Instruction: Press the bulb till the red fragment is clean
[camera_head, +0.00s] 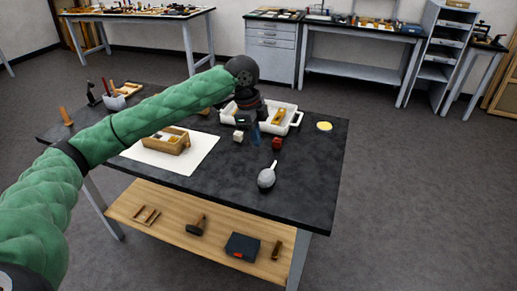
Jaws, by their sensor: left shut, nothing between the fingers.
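The red fragment (277,143) is a small dark red block on the dark tabletop (310,180), right of centre. I cannot make out any dirt on it at this size. A grey bulb (267,178) with a pale tip lies nearer the front edge, its tip pointing up toward the red fragment. My left gripper (255,132) comes in on the green-sleeved arm and points down just left of the red fragment, beyond the bulb. It is shut and empty, apart from the bulb. My right gripper is out of view.
A white tray (292,126) with a yellowish piece stands behind my gripper. A small white block (238,136) is just left of it. A wooden box (178,147) sits on a white sheet (200,158). The front right tabletop is clear.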

